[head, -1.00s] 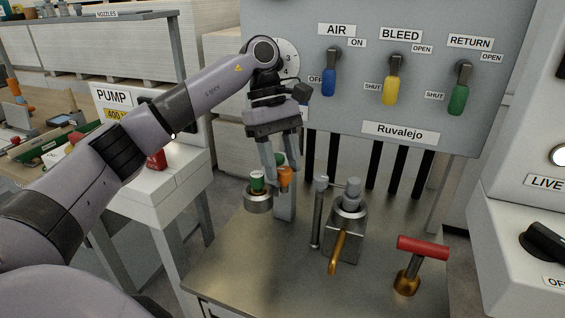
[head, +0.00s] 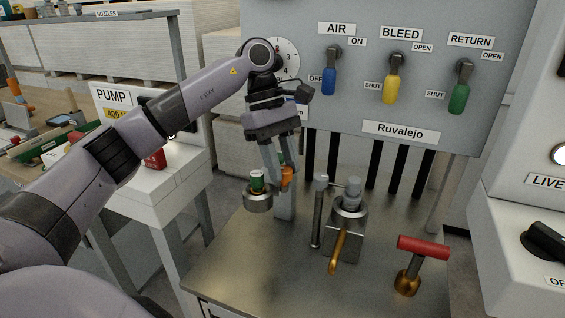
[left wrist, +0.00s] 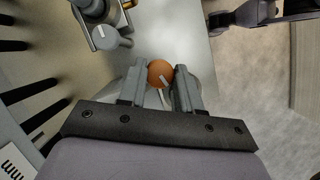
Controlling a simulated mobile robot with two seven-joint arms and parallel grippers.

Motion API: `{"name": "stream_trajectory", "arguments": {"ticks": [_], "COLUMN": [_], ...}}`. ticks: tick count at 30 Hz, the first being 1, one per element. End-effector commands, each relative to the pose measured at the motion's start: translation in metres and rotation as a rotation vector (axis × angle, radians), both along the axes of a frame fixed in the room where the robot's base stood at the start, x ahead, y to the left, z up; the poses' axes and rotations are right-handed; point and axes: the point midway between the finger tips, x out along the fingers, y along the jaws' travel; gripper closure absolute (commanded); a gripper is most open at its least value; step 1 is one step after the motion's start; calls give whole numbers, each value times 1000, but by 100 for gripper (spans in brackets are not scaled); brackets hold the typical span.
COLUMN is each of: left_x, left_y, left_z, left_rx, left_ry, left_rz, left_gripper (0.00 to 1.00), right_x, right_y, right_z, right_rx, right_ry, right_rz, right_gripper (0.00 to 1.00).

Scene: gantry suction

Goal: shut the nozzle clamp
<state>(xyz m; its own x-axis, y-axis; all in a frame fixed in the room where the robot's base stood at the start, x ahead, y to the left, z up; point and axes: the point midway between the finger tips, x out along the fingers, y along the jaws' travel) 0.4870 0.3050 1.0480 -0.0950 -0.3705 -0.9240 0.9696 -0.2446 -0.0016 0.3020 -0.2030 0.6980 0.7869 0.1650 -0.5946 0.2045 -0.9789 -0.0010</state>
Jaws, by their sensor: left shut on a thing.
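My left gripper (head: 277,179) is shut on an orange knob (head: 287,176) beside a grey post (head: 285,207) on the metal bench. The knob looks like the grip of the nozzle clamp. In the left wrist view the round orange knob (left wrist: 160,73) sits between the two grey fingers (left wrist: 160,88). Just left of the fingers in the head view, a green-topped piece (head: 257,181) stands in a grey metal ring (head: 258,203). The fingers partly cover the clamp, so how far it is closed cannot be told. My right gripper is not seen.
Right of the post stand a grey rod (head: 317,215), a fitting with a brass handle (head: 338,251) and a red T-handle (head: 423,247). The panel behind has blue, yellow and green levers (head: 458,98). The front of the bench (head: 260,262) is clear.

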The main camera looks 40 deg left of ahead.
Motion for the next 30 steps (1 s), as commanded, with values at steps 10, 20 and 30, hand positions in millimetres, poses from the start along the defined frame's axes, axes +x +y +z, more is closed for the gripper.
{"name": "stream_trajectory", "arguments": {"ticks": [10, 20, 30], "left_x": [-2, -4, -5], "left_y": [1, 1, -1], "left_z": [0, 0, 1], "left_rx": [-1, 0, -1], "left_ry": [-4, -5, -7], "left_rz": [304, 617, 933], "left_gripper": [97, 97, 97], "right_x": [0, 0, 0], "right_y": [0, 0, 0], "right_z": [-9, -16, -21], "right_rx": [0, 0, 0], "right_ry": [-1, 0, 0], "right_rz": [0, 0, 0], "right_gripper": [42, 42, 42]}}
